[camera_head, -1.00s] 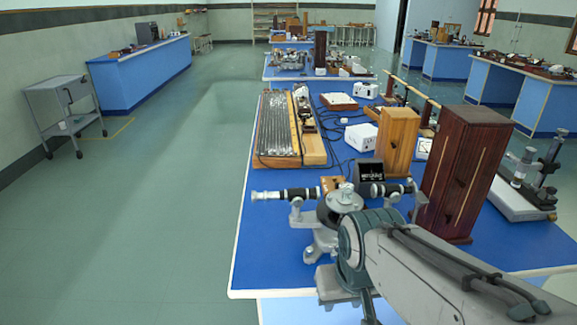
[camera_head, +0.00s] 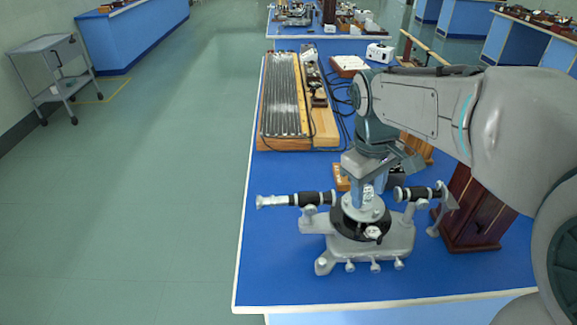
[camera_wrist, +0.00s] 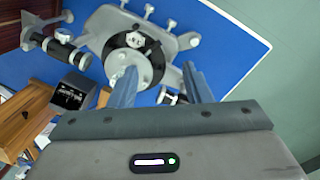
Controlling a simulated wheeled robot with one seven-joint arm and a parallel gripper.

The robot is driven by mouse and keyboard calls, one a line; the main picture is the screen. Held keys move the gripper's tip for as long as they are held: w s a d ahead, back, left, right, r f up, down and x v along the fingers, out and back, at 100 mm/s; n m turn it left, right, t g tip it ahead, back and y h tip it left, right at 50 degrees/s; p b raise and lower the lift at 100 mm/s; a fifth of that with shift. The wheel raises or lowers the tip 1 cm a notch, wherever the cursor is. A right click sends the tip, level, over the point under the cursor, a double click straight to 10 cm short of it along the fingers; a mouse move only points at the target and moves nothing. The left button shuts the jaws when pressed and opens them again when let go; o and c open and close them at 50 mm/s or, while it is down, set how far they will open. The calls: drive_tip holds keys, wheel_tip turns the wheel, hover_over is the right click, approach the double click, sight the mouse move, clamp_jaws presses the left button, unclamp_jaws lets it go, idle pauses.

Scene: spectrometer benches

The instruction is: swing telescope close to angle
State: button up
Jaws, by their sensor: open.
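The spectrometer (camera_head: 372,238) stands on the near part of the blue bench, with a grey base, a black round middle and a small silver table on top. A black tube with a silver end (camera_head: 290,200) points left. A shorter-looking black tube (camera_head: 418,193) points right; I cannot tell which is the telescope. My gripper (camera_head: 370,182) points down just behind the spectrometer's middle. In the wrist view its open fingers (camera_wrist: 160,76) are over the spectrometer's edge, with nothing seen held. Part of the left-pointing tube is hidden by a finger there.
A dark wooden cabinet (camera_head: 470,222) stands close to the right-pointing tube, partly behind my arm. A wooden rack with metal strips (camera_head: 283,100) lies farther back on the bench (camera_head: 275,265). The floor on the left is clear, with a grey trolley (camera_head: 55,75) by the wall.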

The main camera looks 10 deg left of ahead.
drive_tip(key=w+a+r+n+g+h+p, duration=0.1)
drive_tip(key=w+a+n+p, duration=0.2)
drive_tip(key=a, duration=0.4)
drive_tip(key=w+a+r+n+h, duration=0.1)
drive_tip(key=w+a+n, duration=0.3)
drive_tip(key=a, duration=0.3)
drive_tip(key=n+h+p, duration=0.2)
drive_tip(key=n, duration=0.4)
approach(279, 197)
drive_tip(key=p+x, duration=0.2)
drive_tip(key=x, duration=0.7)
drive_tip(key=shift+c, duration=0.3)
clamp_jaws()
